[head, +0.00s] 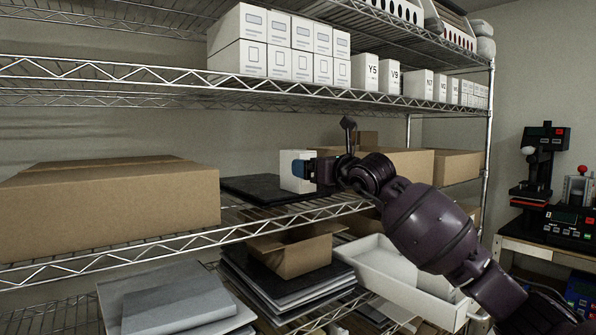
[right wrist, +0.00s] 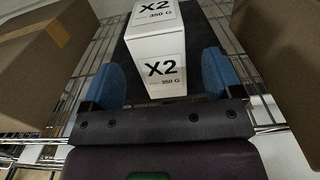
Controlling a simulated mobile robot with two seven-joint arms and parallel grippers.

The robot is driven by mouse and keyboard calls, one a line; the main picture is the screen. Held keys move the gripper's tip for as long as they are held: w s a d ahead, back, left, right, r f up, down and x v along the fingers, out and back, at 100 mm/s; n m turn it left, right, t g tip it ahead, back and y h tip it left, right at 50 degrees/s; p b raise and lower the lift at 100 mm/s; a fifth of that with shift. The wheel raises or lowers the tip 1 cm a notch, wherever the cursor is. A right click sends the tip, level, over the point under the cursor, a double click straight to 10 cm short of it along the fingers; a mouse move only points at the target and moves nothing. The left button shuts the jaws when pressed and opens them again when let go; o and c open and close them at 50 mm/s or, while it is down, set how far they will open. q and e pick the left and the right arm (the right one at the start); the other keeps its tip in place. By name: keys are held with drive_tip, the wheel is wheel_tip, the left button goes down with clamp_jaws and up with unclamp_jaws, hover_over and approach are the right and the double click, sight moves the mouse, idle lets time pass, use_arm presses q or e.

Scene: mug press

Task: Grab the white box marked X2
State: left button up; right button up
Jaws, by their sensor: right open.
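The white box marked X2 (right wrist: 158,70) stands upright on a dark mat on the middle wire shelf, its X2 and 350 G labels facing me in the right wrist view. In the head view the white box (head: 291,171) is partly hidden by my right gripper (head: 303,171). My right gripper also shows in the right wrist view (right wrist: 157,80), open, with one blue finger on each side of the box's lower part. I cannot tell whether either finger touches it. My left gripper is not in view.
The dark mat (head: 247,188) lies under the box. A large cardboard carton (head: 110,212) stands to the left, and another carton (head: 408,163) to the right. White boxes (head: 240,58) line the upper shelf. An open cardboard box (head: 290,255) sits below. Press machines (head: 541,160) stand far right.

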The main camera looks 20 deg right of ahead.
drive_tip(key=shift+f+p+x, duration=0.2)
drive_tip(key=shift+f+x, duration=0.05)
drive_tip(key=shift+x, duration=1)
drive_tip(key=shift+f+p+x, duration=0.2)
drive_tip(key=shift+f+x, duration=0.05)
drive_tip(key=shift+x, duration=1)
drive_tip(key=c, duration=1.2)
